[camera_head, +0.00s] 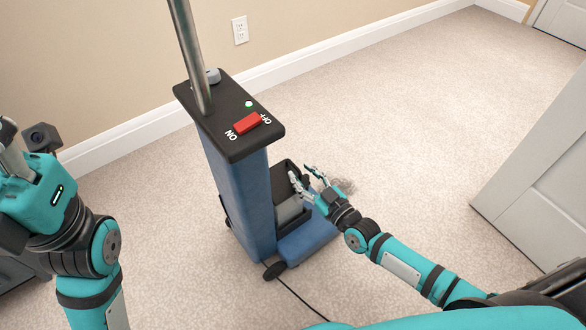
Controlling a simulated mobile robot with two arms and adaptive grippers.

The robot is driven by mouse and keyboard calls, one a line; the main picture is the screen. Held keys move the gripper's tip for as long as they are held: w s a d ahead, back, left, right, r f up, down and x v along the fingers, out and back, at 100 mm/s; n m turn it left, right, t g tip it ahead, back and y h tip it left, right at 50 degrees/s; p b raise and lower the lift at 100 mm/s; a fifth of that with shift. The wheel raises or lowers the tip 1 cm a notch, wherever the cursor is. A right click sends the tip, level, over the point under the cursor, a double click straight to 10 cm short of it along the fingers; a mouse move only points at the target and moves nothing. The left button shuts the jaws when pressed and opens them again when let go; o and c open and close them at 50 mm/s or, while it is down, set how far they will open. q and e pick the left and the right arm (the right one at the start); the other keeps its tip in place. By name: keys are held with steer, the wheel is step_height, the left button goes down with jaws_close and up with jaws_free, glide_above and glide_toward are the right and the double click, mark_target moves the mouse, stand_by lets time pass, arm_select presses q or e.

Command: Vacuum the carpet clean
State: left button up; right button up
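An upright vacuum (235,185) with a blue body and black top stands on the beige carpet (420,120). A red switch (248,123) sits between the ON and OFF labels, beside a small green light (248,104). A metal handle tube (191,50) rises out of the top of the view. My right gripper (300,174) is open, its fingers apart, beside the vacuum's lower black and blue housing; I cannot tell whether it touches. A greyish patch (347,186) shows on the carpet just behind it. My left gripper (10,155) is at the left edge, partly cut off.
A dark cord (302,300) runs from the vacuum's base toward the bottom. A beige wall with a white baseboard (290,70) and an outlet (240,30) lies behind. A white panelled door (545,170) stands at right. The carpet between vacuum and door is open.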

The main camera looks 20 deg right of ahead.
mark_target(292, 163)
steer(key=shift+b+x, duration=0.8)
steer(key=shift+x, duration=1.7)
steer(key=shift+c, duration=0.4)
jaws_close()
